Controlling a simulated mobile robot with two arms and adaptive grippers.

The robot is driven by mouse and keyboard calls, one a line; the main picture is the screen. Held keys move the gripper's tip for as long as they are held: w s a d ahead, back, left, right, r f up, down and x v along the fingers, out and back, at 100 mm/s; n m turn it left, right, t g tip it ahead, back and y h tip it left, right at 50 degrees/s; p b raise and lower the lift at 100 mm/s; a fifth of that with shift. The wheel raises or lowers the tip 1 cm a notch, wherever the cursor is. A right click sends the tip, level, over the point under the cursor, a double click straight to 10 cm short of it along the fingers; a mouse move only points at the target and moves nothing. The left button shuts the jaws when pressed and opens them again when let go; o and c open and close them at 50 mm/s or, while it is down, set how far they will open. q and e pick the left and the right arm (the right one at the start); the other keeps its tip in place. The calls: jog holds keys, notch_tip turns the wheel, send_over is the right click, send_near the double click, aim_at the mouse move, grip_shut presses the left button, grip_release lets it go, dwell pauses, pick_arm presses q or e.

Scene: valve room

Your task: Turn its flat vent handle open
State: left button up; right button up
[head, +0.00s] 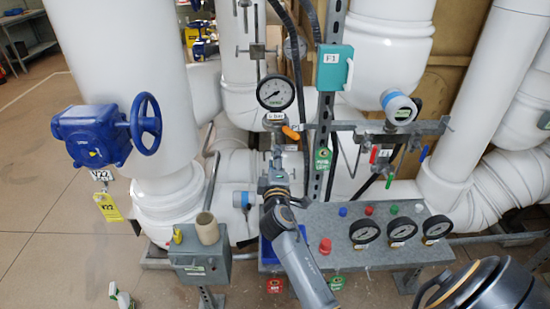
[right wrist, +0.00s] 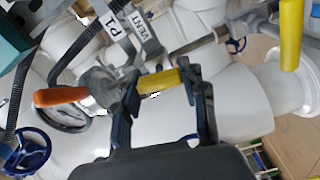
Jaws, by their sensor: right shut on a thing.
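The flat yellow vent handle (right wrist: 158,80) lies between my right gripper's fingers in the right wrist view, just below a tag reading VENT (right wrist: 146,34). My right gripper (right wrist: 165,92) is shut on this handle. In the head view my right gripper (head: 275,180) is below the round pressure gauge (head: 275,92), and it hides the yellow handle there. An orange lever (head: 290,132) sits below the gauge by the P1 tag (head: 296,124). The orange lever also shows left of the fingers in the right wrist view (right wrist: 60,96). My left gripper is not in view.
A grey gauge panel (head: 340,220) with buttons stands right of my forearm. A blue handwheel valve (head: 100,135) is on the large white pipe at left. Pipes and hoses crowd the gripper; open floor is at left.

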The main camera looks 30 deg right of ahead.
jog(key=shift+r+n+p, duration=0.1)
jog(key=shift+n+p, duration=0.2)
jog(key=shift+n, duration=0.8)
jog(key=o, duration=1.2)
jog(key=shift+w, duration=0.1)
jog(key=shift+c, duration=0.2)
jog(key=v, duration=1.2)
